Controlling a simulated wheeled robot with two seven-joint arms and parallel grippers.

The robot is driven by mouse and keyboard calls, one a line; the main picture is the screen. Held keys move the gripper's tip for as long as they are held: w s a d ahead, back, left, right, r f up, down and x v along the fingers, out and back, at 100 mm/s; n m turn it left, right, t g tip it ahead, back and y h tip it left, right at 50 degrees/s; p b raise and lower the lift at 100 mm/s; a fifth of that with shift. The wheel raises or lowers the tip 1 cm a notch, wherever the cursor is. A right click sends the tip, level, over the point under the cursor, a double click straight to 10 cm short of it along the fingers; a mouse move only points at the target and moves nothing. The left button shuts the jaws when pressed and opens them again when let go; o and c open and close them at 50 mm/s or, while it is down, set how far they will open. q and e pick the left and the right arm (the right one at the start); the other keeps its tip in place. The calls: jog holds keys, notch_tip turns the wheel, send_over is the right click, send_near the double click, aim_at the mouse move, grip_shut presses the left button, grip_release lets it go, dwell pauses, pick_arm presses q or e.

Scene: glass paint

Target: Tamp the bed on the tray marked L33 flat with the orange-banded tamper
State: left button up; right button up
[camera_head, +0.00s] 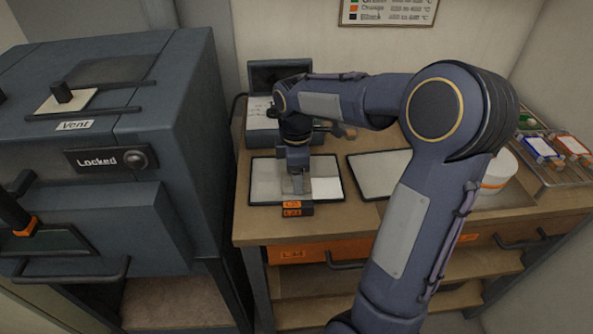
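The label on the front of the left tray (265,182) is orange and small; it seems to read L33. This dark-rimmed tray has a pale surface, with a brighter white square (326,187) at its right. My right gripper (296,183) points down over the tray's middle, beside the white square. A greyish piece shows at its tips, but I cannot tell whether it is held. I cannot make out the orange-banded tamper for certain. A dark handle with an orange band (25,228) shows at the left edge, by the furnace front. My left gripper is out of view.
A furnace (110,100) marked Locked and Vent stands left. A second tray (378,172) lies right of the first, partly behind my arm. A white tub (497,170) with an orange band and a rack (535,178) of colour-marked items are at right. A dark-screened device (262,115) stands behind.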

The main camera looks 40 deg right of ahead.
jog(key=shift+f, duration=0.4)
jog(key=shift+f, duration=0.25)
jog(key=shift+f, duration=0.1)
dwell(0.9)
jog(key=shift+r+p, duration=0.95)
jog(key=shift+r, duration=0.25)
